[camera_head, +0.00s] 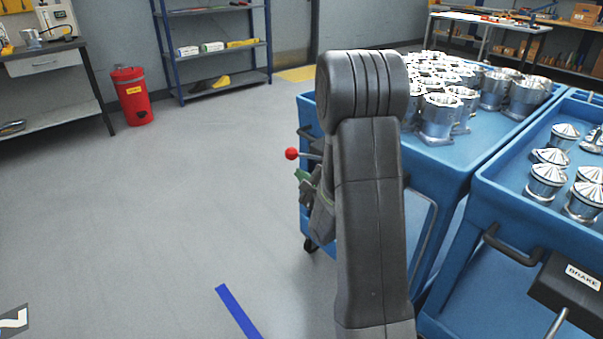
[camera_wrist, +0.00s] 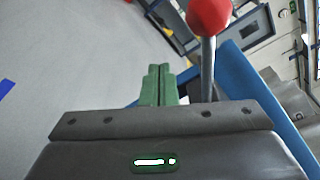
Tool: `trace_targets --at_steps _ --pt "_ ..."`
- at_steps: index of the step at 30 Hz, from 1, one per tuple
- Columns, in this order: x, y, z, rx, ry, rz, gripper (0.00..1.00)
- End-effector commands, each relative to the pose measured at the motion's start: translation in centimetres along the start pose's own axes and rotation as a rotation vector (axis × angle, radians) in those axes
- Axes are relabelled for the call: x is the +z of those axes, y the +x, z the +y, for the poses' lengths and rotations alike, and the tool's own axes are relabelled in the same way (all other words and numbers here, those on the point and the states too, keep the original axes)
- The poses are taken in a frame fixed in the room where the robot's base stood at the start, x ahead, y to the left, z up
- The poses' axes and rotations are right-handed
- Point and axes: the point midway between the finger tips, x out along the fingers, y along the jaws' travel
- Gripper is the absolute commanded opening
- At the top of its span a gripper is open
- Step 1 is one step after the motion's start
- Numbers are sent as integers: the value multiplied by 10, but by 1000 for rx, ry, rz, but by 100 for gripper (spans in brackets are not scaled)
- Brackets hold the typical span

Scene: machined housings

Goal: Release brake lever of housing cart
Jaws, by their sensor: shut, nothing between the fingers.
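The housing cart (camera_head: 452,160) is blue and carries many shiny machined housings, partly hidden behind my arm in the head view. Its brake lever (camera_head: 292,153), with a red ball knob, sticks out to the left of the cart. In the wrist view the red knob (camera_wrist: 210,14) sits on a grey rod to the right of my gripper. My gripper (camera_head: 302,176) has green fingertips and is just below the knob in the head view. The fingers (camera_wrist: 158,84) are together in the wrist view, with nothing between them. I cannot tell whether they touch the lever; its base is hidden.
A second blue cart (camera_head: 480,182) with conical metal parts and a black box labelled BRAKE (camera_head: 577,285) stands close at right. A red bin (camera_head: 132,96), blue shelf unit (camera_head: 215,47) and workbench (camera_head: 60,65) stand at the back. The floor at left is clear.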

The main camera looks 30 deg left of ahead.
Motion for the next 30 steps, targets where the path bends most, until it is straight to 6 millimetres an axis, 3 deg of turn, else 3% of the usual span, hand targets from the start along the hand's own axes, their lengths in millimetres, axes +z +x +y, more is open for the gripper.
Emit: trace_targets --at_steps 1,6,12,19,30 --pt "1 -16 -8 -4 1 5 0" --pt "-2 -53 -12 -3 1 5 0" --pt "-3 -79 -14 -1 0 3 0" --pt "-3 -86 -14 -1 0 2 0" --pt "-3 -80 -13 1 0 1 0"
